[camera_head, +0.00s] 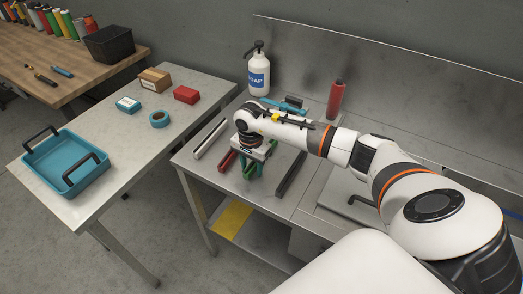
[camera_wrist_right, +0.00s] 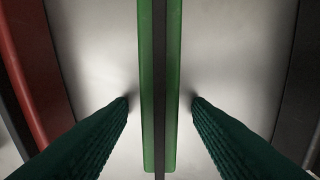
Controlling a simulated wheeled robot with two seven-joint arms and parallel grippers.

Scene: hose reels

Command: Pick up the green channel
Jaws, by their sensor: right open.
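The green channel (camera_wrist_right: 147,70) runs lengthwise up the middle of the right wrist view, with a dark groove along its centre. It lies on the pale metal worktop. My right gripper (camera_wrist_right: 159,98) is open, with one dark green ribbed finger on each side of the channel and a gap on both sides. In the head view my right gripper (camera_head: 251,168) points down at the worktop, and the wrist hides most of the channel. My left gripper is not in view.
A red channel (camera_head: 228,161) lies to the left, a dark channel (camera_head: 291,172) to the right, and a pale channel (camera_head: 210,138) further left. A soap bottle (camera_head: 258,76) and red bottle (camera_head: 335,100) stand behind. A teal tray (camera_head: 66,165) sits on the left table.

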